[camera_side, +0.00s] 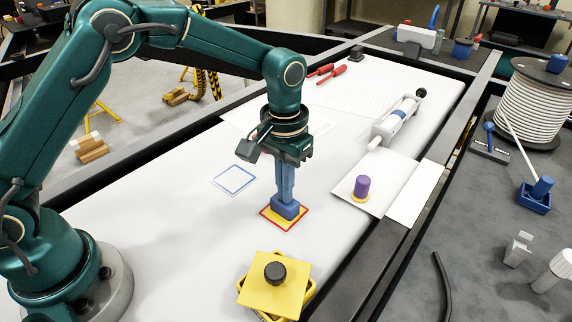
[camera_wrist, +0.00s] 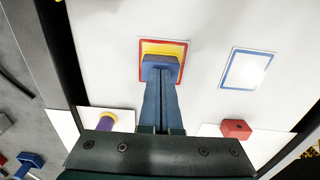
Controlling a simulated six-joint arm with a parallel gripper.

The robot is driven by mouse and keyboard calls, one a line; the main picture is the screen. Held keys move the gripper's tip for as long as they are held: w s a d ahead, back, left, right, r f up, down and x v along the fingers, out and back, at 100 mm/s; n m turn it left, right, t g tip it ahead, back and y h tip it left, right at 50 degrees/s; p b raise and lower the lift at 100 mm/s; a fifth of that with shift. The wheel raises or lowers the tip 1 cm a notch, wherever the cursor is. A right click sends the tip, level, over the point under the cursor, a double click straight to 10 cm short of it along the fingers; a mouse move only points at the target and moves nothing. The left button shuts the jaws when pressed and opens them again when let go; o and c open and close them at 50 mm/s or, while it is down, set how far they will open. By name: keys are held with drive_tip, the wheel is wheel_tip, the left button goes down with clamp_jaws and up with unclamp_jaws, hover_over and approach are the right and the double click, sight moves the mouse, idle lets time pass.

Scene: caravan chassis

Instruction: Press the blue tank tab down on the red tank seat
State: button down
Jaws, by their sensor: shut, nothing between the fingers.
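The blue tank tab (camera_side: 287,211) is a small block on the yellow pad inside the red-outlined seat (camera_side: 267,214). In the wrist view the tab (camera_wrist: 151,73) covers the lower part of the yellow pad, inside the red outline (camera_wrist: 187,50). My gripper (camera_side: 286,198) points straight down with its long blue-grey fingers shut and nothing between them. Its fingertips (camera_wrist: 160,84) are right at the top of the tab and look in contact. The fingers hide part of the tab, and I cannot tell whether any gap is left under it.
A blue-outlined square (camera_side: 234,179) lies bare to the left. A yellow plate with a black knob (camera_side: 274,271) stands in front. A purple cylinder (camera_side: 362,186) stands at right, near a grey-white lever device (camera_side: 398,120). The wrist view shows a red block (camera_wrist: 236,129).

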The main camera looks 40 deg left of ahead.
drive_tip(key=shift+f, duration=0.15)
wheel_tip(320, 180, up, 9)
idle(1.2)
drive_tip(key=s+a+r+n+t, duration=0.1)
drive_tip(key=s+a+r+t, duration=0.15)
drive_tip(key=s+r, duration=0.2)
drive_tip(key=s+a+r+t, duration=0.1)
drive_tip(key=s+a+r, duration=0.25)
drive_tip(key=r, duration=0.25)
drive_tip(key=s+a+f+m+t, duration=0.1)
drive_tip(key=s+a+f+t, duration=0.1)
drive_tip(key=s+f, duration=0.5)
drive_tip(key=shift+s, duration=1.1)
